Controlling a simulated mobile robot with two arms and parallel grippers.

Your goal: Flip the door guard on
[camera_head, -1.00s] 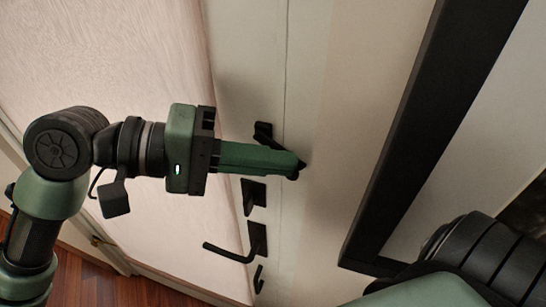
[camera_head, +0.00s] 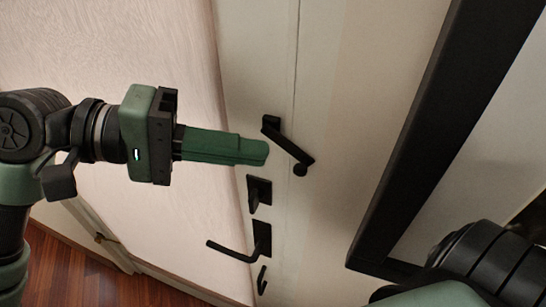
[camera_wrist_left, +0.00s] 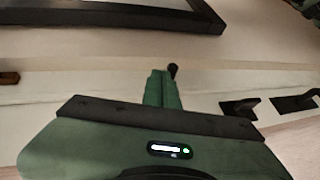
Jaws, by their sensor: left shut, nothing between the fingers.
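The black door guard (camera_head: 291,145) sits on the seam between door and frame. Its bar slants down to the right across the seam, with a round knob (camera_head: 300,170) just below its lower end. My left gripper (camera_head: 266,152) is shut and empty, pointing right, with its green fingertips just left of the bar in the head view. In the left wrist view the shut fingers (camera_wrist_left: 161,76) point up, and a small black knob (camera_wrist_left: 173,69) shows just beyond their tips. My right gripper is out of view.
Below the guard are a black lock plate (camera_head: 259,192), a lever handle (camera_head: 232,251) and a small black fitting (camera_head: 262,280). A thick black frame (camera_head: 420,130) stands at the right. My right arm fills the lower right corner. Wooden floor (camera_head: 60,260) shows at lower left.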

